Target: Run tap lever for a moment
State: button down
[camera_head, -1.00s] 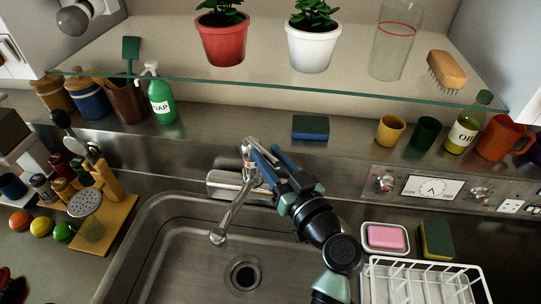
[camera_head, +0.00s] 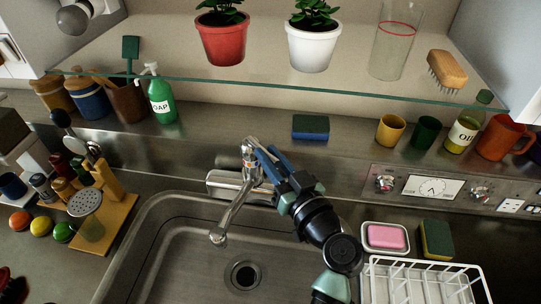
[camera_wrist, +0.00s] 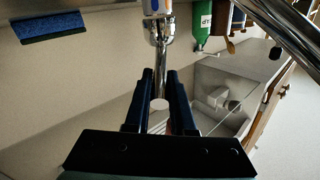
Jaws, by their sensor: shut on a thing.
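The chrome tap (camera_head: 250,182) stands behind the sink, its spout (camera_head: 230,218) reaching forward over the basin. No water stream shows under the spout. The tap lever (camera_wrist: 159,60) is a thin chrome rod with a pale round end in the wrist view. It runs from the tap head (camera_wrist: 158,22), which has blue and orange marks, down between my fingers. My gripper (camera_head: 262,152) is at the top of the tap in the head view and is shut on the lever in the wrist view (camera_wrist: 160,76). In the head view my fingers largely hide the lever.
A glass shelf (camera_head: 300,85) with potted plants overhangs the back. A blue-green sponge (camera_head: 311,127) lies on the ledge behind the tap. A soap bottle (camera_head: 160,100) stands left, a pink soap dish (camera_head: 386,238) and white rack (camera_head: 420,280) right. The basin (camera_head: 180,260) is empty.

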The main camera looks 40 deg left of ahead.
dwell(0.6)
jog(key=r+p, duration=0.1)
jog(key=h+p, duration=0.1)
jog(key=p, duration=0.1)
jog(key=shift+a+r+g, duration=0.2)
jog(key=shift+r+g, duration=0.1)
jog(key=shift+r, duration=0.1)
jog(key=p, duration=0.1)
jog(key=h+p, duration=0.1)
jog(key=p, duration=0.1)
jog(key=shift+w+a+r+g+h, duration=0.2)
jog(key=shift+a+r+g+h, duration=0.1)
jog(key=shift+g, duration=0.1)
jog(key=shift+f, duration=0.1)
jog(key=c, duration=0.8)
grip_release()
jog(key=shift+o, duration=0.2)
jog(key=b+v, duration=0.3)
jog(key=v, duration=1)
jog(key=shift+b, duration=0.4)
